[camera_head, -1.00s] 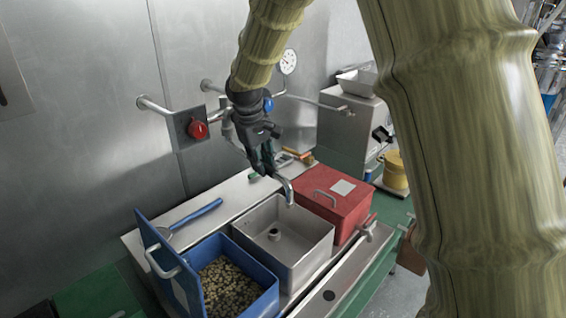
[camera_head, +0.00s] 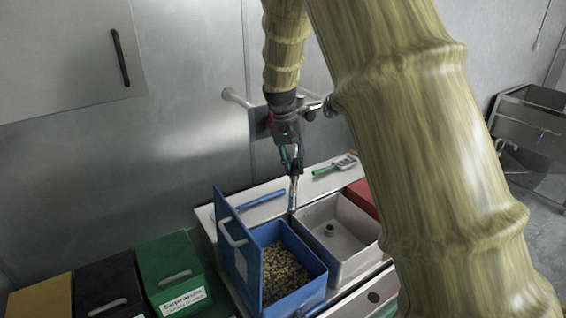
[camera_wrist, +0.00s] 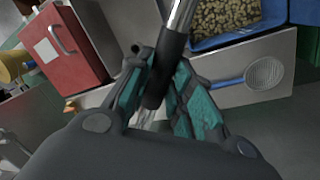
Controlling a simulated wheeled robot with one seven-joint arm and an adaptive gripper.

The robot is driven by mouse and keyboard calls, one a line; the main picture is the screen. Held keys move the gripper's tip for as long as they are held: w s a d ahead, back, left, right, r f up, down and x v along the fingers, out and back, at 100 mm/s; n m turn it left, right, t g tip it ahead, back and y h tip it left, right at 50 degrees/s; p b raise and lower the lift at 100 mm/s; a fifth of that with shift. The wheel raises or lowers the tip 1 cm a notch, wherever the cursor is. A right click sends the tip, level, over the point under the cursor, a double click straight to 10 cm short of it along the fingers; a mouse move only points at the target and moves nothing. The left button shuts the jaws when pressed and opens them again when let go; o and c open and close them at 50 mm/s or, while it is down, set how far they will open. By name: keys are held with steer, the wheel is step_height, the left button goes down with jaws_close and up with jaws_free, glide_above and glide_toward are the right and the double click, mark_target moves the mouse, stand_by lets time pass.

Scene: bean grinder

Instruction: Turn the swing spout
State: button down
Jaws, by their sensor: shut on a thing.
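The swing spout is a bright metal tube (camera_head: 293,192) that hangs down from my gripper (camera_head: 291,160) in the head view. Its lower end shows near the back left corner of the grey basin (camera_head: 368,262), beside the blue bin. In the wrist view the spout has a metal tube (camera_wrist: 181,14) and a black sleeve (camera_wrist: 168,62). My gripper (camera_wrist: 162,92) is shut on the sleeve, with a teal pad on each side. The spout's upper joint is hidden behind my gripper and arm in the head view.
The blue bin (camera_head: 297,296) holds beans, and its lid (camera_head: 232,250) stands open on the left. A blue-handled strainer (camera_wrist: 266,75) lies on the counter behind. A red box (camera_wrist: 62,45) is beyond the basin. A green bin (camera_head: 172,262) stands farther left.

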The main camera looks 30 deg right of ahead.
steer(key=shift+w+a, duration=0.1)
steer(key=shift+w, duration=0.05)
steer(key=shift+r, duration=0.1)
steer(key=c, duration=1.3)
jaws_free()
steer(key=r, duration=0.4)
steer(key=a+r, duration=0.1)
steer(key=r, duration=0.2)
steer(key=w+a+r, duration=0.1)
steer(key=r, duration=0.3)
steer(key=shift+w+r, duration=0.1)
steer(key=shift+r, duration=0.2)
